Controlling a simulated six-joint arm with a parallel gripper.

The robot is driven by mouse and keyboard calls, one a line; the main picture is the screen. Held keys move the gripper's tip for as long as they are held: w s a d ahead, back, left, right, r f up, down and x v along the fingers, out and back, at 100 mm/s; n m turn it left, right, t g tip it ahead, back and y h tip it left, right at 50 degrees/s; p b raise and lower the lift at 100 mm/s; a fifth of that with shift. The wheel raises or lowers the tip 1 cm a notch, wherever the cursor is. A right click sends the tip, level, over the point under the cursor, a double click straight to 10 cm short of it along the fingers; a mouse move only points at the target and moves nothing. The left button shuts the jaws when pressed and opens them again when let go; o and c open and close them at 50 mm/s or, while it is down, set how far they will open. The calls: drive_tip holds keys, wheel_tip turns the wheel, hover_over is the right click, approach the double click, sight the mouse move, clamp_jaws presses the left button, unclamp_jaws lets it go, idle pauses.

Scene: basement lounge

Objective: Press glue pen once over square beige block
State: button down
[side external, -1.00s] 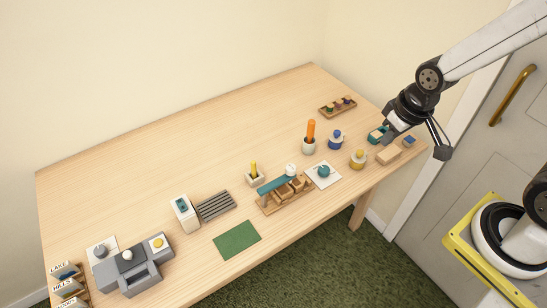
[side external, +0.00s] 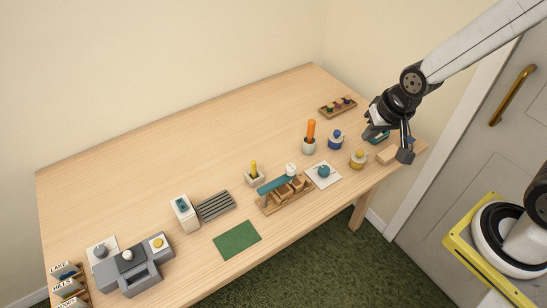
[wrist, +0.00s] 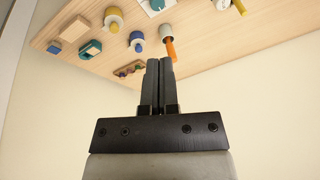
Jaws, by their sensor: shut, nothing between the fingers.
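An orange pen (side external: 310,130) stands upright in a white cup (side external: 309,147); it also shows in the wrist view (wrist: 171,50). A yellow pen-like piece (side external: 253,168) stands in a pale square holder (side external: 254,180). I cannot tell which is the glue pen. A beige block (side external: 387,155) lies near the table's right edge, partly behind my gripper; it also shows in the wrist view (wrist: 74,28). My gripper (side external: 404,158) is above the table's right end, close to that block in the picture. Its fingers (wrist: 159,62) are together, with nothing between them.
A teal box (side external: 376,137), a yellow-knobbed jar (side external: 358,160) and a blue-knobbed jar (side external: 336,140) stand near the beige block. A wooden tray (side external: 338,106) is behind. A wooden rack (side external: 268,208) stands mid-table. The table's back left is clear.

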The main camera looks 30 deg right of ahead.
drive_tip(key=w+a+f+m+t, duration=0.2)
drive_tip(key=w+a+m, duration=0.1)
drive_tip(key=w+m, duration=0.3)
drive_tip(key=m+t+y, duration=0.2)
drive_tip(key=m+t, duration=0.1)
drive_tip(key=m, duration=1.1)
hover_over(294, 168)
wheel_tip(294, 168, down, 2)
drive_tip(key=shift+f, duration=0.1)
drive_tip(key=shift+m, duration=0.3)
drive_tip(key=shift+f, duration=0.15)
drive_tip(key=shift+f, duration=4.25)
